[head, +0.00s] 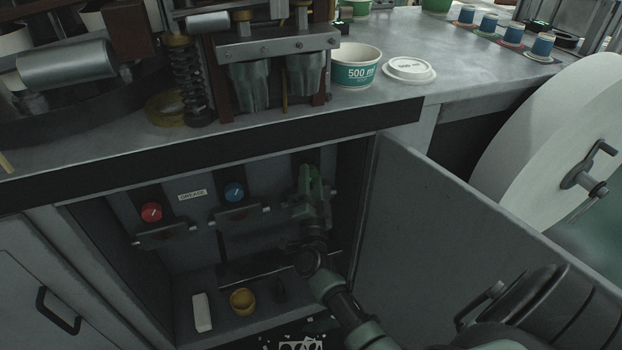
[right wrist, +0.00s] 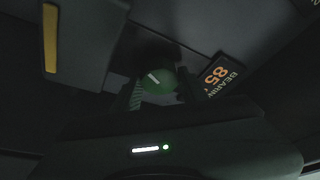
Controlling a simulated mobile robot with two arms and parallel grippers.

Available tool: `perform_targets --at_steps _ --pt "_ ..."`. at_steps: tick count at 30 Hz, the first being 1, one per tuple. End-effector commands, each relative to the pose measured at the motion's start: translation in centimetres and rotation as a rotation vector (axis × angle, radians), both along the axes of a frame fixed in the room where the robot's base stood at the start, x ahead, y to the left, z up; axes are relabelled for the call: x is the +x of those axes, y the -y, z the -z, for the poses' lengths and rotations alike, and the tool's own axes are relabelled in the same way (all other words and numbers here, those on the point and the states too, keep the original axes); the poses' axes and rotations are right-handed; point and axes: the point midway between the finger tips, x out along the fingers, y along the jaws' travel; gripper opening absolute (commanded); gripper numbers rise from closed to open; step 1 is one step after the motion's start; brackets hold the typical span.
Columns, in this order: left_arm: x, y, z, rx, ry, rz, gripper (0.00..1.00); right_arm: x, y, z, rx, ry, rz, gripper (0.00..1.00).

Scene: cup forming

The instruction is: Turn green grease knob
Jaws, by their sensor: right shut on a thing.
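The green grease knob (right wrist: 158,80) shows in the right wrist view as a round knob with a white mark line, between the fingers of my right gripper (right wrist: 160,92). In the head view my right gripper (head: 312,185) reaches into the open cabinet and mostly covers the green knob. The gripper is shut on the knob. A red knob (head: 151,212) and a blue knob (head: 234,192) are on the same back panel to the left, with a grease label (head: 192,194) between them. My left gripper is not in view.
The cabinet door (head: 470,230) stands open to the right of my arm. A yellow cup (head: 242,301) and a white block (head: 202,312) are on the cabinet floor. A 500 ml paper cup (head: 357,68) and a white lid (head: 409,69) sit on the worktop above.

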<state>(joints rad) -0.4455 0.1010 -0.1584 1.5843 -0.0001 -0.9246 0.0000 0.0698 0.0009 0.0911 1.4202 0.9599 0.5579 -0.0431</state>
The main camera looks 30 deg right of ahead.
Motion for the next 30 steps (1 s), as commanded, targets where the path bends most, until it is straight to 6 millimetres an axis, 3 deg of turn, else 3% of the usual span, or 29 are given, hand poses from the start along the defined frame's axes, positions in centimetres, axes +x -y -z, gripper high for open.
perform_targets --at_steps 3,4,6,17,30 --pt "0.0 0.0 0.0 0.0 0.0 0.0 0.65 0.0 -0.1 0.1 0.001 -0.002 -0.002 0.03" --pt "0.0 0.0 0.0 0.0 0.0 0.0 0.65 0.0 -0.1 0.1 0.001 -0.002 -0.002 0.46" --pt "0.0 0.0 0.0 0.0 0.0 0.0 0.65 0.0 -0.1 0.1 0.001 -0.002 -0.002 0.65" --pt "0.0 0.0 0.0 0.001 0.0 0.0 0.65 -0.3 -0.2 0.1 0.0 -0.002 -0.001 0.65" --pt "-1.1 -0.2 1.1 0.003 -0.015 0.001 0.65 -5.6 -3.5 1.7 0.0 -0.003 -0.002 0.65"
